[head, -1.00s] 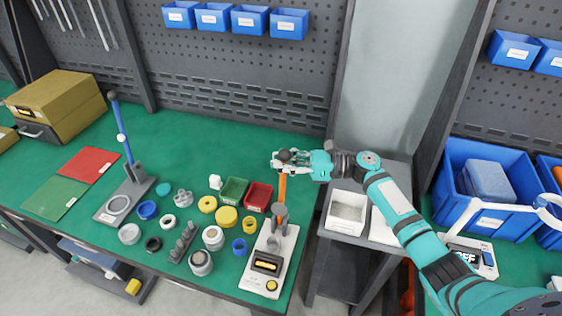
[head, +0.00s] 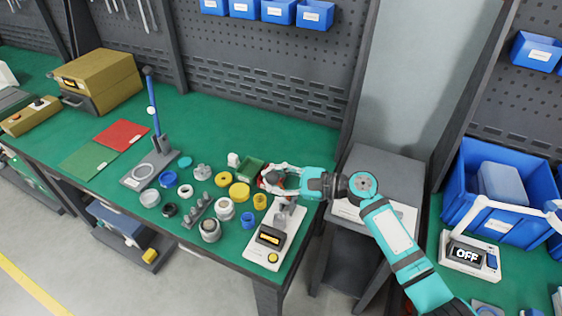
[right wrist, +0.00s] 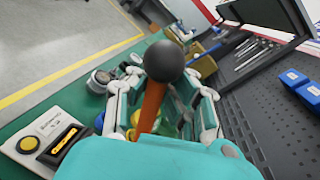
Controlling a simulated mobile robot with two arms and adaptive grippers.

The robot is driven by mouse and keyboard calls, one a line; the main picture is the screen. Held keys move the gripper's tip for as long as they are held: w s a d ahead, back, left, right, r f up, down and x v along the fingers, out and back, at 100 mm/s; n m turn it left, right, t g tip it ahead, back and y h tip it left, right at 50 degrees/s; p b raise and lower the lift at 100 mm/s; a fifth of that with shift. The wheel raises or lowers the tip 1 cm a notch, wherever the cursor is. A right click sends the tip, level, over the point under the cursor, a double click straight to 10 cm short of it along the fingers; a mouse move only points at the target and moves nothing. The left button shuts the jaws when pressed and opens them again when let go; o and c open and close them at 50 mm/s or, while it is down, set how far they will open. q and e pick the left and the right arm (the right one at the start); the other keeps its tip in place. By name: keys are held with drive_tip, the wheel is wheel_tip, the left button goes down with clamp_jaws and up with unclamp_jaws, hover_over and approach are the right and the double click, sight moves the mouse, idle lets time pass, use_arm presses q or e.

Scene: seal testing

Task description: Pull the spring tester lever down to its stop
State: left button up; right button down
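The spring tester (head: 256,257) is a white base with a dark display and a yellow button, at the front edge of the green bench. In the right wrist view its base (right wrist: 32,120) is at the left. Its orange lever (right wrist: 151,108) with a black ball knob (right wrist: 164,61) runs between the fingers of my right gripper (right wrist: 162,104). The fingers stand on both sides of the lever with visible gaps, so I see no firm grip. In the head view my right gripper (head: 270,180) hides most of the lever. My left gripper is not in view.
Several rings and cups (head: 224,209) stand just left of the tester. A green bin (head: 250,169) is close behind the gripper. A second stand with a blue lever (head: 151,97) is farther left. A grey side table (head: 385,165) is to the right.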

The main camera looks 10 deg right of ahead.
use_arm(q)
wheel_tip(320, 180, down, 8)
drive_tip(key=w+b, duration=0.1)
drive_tip(key=b, duration=0.7)
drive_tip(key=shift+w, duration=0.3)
use_arm(e)
drive_tip(key=s+a+f+n+h, duration=0.1)
drive_tip(key=s+a+f+n, duration=0.1)
drive_tip(key=s+f+n, duration=0.2)
drive_tip(key=s+a+f+n+t+h, duration=0.1)
drive_tip(key=s+a+f+n, duration=0.2)
drive_tip(key=f, duration=0.6)
drive_tip(key=shift+s+a+n, duration=0.2)
drive_tip(key=shift+s+n, duration=0.4)
drive_tip(key=shift+s, duration=0.3)
drive_tip(key=shift+f, duration=0.1)
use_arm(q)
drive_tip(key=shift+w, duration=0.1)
